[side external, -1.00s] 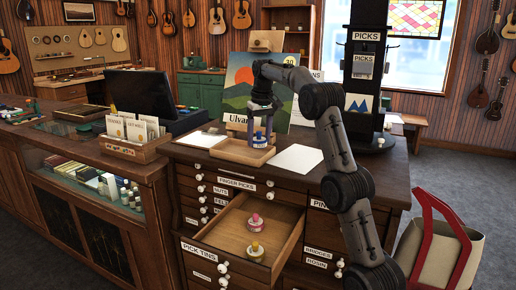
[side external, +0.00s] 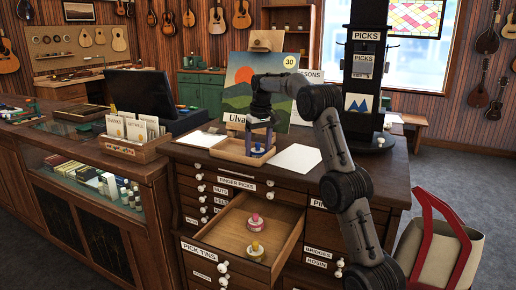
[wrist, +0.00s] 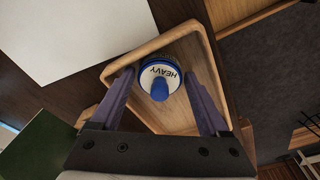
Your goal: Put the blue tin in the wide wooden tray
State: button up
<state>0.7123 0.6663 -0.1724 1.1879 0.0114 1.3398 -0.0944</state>
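The blue tin (wrist: 160,79) has a white lid marked HEAVY, a blue rim and a blue knob. It is upright within the wide wooden tray (wrist: 184,36) on top of the cabinet, near the rim in the wrist view. The side view also shows the tin (side external: 257,149) in the tray (side external: 229,150). My gripper (wrist: 160,76) has one finger on each side of the tin. The fingers look spread, with narrow gaps beside the lid. The tin's base is hard to see.
Below, an open drawer (side external: 281,219) holds a pink tin (side external: 254,222) and a yellow-knobbed tin (side external: 255,250). White sheets (side external: 295,158) lie beside the tray. A painting (side external: 240,85) stands behind it, and a dark PICKS stand (side external: 362,75) rises at the right.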

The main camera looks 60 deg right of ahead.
aim_at(260, 152)
jog(key=shift+r, duration=0.15)
notch_tip(260, 152, up, 11)
jog(key=s, duration=0.1)
jog(key=s+a+r+n+t, duration=0.1)
jog(key=a+r, duration=0.1)
jog(key=a, duration=0.5)
jog(key=a+r+n, duration=0.1)
jog(key=a+r, duration=0.2)
jog(key=a, duration=0.3)
jog(key=s+a+f+n+t, duration=0.1)
jog(key=s+a+f+n, duration=0.15)
jog(key=s+a, duration=0.55)
jog(key=s+a+f+n+t, duration=0.1)
jog(key=s+a+f, duration=0.4)
jog(key=a, duration=0.5)
jog(key=s+a+f, duration=0.2)
jog(key=s+f, duration=0.2)
jog(key=s, duration=0.1)
jog(key=s+a+f+n+t, duration=0.1)
jog(key=s+a+f, duration=0.1)
jog(key=s+f, duration=0.2)
jog(key=shift+s+a+f+y, duration=0.25)
jog(key=shift+s+f+y, duration=0.15)
jog(key=shift+s, duration=0.1)
jog(key=shift+n, duration=0.25)
